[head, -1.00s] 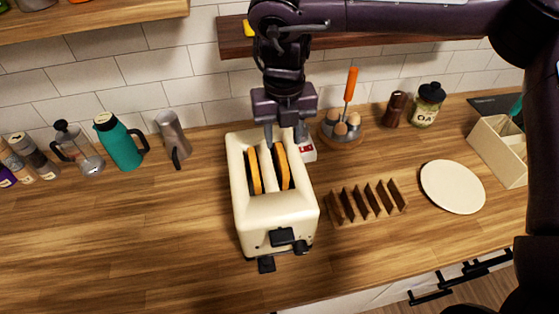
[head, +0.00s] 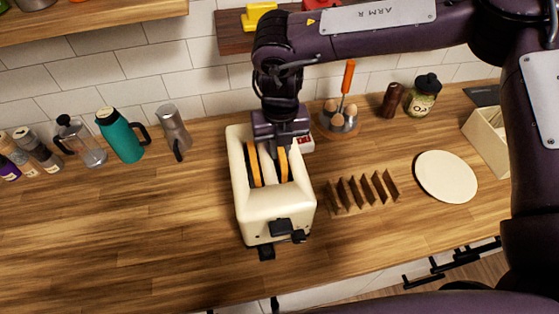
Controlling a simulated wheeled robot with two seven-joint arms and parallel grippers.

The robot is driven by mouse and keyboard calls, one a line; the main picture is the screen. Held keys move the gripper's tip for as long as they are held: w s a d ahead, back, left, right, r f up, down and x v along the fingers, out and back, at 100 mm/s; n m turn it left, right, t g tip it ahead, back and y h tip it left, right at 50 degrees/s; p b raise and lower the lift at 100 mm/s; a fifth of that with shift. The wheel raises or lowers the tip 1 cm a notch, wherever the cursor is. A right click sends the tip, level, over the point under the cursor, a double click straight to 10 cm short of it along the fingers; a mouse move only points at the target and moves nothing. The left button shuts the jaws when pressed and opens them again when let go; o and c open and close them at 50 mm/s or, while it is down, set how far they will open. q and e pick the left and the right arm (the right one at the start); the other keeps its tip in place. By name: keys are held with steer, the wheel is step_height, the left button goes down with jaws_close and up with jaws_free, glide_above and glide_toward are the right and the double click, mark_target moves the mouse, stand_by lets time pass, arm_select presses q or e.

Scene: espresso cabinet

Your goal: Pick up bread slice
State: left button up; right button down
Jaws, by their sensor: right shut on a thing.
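A cream toaster (head: 277,205) stands on the wooden counter with two bread slices upright in its slots. The left bread slice (head: 254,166) stands in the left slot. The right bread slice (head: 283,165) stands in the right slot, under my right gripper (head: 281,148). My right gripper reaches down from above at the far end of the toaster and is shut on the right bread slice, which is still in the slot. The fingertips are partly hidden by the gripper body and the slice. My left gripper is not in view.
A wooden toast rack (head: 362,191) and a white plate (head: 446,176) lie right of the toaster. An egg holder with an orange-handled tool (head: 347,78) stands behind. A teal flask (head: 121,136) and a metal jug (head: 173,131) stand left. The front left counter is clear.

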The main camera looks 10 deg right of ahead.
stand_by(0.4)
steer(key=shift+r+b, duration=0.3)
steer(key=shift+r, duration=0.25)
step_height(320, 180, up, 8)
steer(key=b, duration=0.2)
steer(key=shift+r+b, duration=0.15)
steer(key=shift+b, duration=0.2)
step_height(320, 180, up, 11)
steer(key=shift+f, duration=0.2)
